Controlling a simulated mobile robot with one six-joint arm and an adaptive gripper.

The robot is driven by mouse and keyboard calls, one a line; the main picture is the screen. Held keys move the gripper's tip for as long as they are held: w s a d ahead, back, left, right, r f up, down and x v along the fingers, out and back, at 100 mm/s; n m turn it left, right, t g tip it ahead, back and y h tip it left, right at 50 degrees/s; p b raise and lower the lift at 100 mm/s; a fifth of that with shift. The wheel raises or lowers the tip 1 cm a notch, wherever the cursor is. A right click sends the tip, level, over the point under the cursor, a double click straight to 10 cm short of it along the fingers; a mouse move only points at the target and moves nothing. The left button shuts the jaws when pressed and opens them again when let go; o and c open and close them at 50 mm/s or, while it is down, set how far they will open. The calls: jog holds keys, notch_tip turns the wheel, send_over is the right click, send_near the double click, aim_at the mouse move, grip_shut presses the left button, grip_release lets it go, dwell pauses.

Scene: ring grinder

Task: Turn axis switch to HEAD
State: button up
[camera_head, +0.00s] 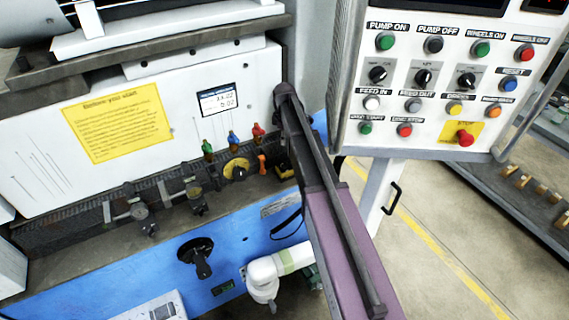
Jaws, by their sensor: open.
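The control panel (350,110) fills the upper right, white with a grey rail frame. In its second row sit three black rotary switches: left (377,74), middle (423,76) and right (466,80). Their small markings are too blurred to read, so I cannot tell which is the axis switch or where HEAD lies. A white arm link with a pale green band (285,262), seemingly mine, shows low in the middle, well below and left of the panel. My gripper cannot be made out; the purple beam may hide it.
A purple beam with a dark rod (340,235) runs down between the machine and the panel. Green, grey, red, blue and orange buttons and a red mushroom stop (465,138) surround the switches. A black handwheel (196,256) juts from the blue machine front. Open floor (450,215) lies below the panel.

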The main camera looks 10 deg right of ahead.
aim_at(285, 166)
jog(key=shift+f, duration=0.15)
notch_tip(285, 166, down, 14)
jog(key=b, duration=1.3)
jog(key=shift+r+b, duration=0.25)
jog(key=shift+b, duration=0.15)
grip_shut()
jog(key=shift+s, duration=0.1)
